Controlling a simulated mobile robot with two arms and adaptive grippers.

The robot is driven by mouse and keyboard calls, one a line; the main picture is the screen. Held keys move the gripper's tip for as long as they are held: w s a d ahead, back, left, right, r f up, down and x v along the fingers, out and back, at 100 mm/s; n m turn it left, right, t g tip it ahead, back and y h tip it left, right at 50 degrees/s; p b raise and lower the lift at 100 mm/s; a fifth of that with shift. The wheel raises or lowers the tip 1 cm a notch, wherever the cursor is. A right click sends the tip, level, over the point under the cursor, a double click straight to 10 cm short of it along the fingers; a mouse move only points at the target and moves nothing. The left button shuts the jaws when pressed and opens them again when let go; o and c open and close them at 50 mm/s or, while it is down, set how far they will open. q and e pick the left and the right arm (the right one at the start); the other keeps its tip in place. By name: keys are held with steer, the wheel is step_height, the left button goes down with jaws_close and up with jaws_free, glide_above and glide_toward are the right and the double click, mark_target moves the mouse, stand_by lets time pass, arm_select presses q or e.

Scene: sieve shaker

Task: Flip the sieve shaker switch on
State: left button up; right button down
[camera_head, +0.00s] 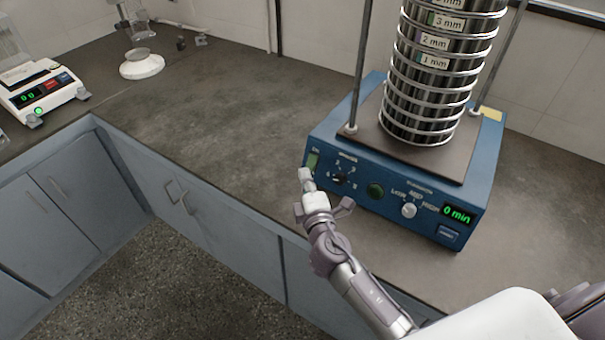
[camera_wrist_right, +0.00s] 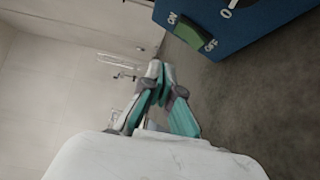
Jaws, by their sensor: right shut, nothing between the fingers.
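The blue sieve shaker (camera_head: 330,127) stands on the counter with a stack of metal sieves (camera_head: 432,80) on top. Its green rocker switch (camera_head: 312,161) is at the left end of the front panel. The switch also shows in the right wrist view (camera_wrist_right: 189,37), between ON and OFF labels. My right gripper (camera_head: 305,176) is shut and empty, just in front of and below the switch in the head view. In the wrist view its fingertips (camera_wrist_right: 160,66) are apart from the switch, to its lower left. My left gripper is not in view.
A balance (camera_head: 45,92) stands at far left. The counter (camera_head: 220,110) left of the shaker is clear.

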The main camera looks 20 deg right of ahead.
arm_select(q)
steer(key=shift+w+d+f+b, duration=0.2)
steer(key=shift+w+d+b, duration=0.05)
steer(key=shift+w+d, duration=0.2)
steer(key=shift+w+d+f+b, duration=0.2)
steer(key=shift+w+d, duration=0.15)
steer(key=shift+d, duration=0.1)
arm_select(e)
steer(key=s+r, duration=0.1)
steer(key=s, duration=0.6)
steer(key=shift+a, duration=0.15)
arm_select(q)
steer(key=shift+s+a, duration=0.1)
arm_select(e)
steer(key=shift+r, duration=0.1)
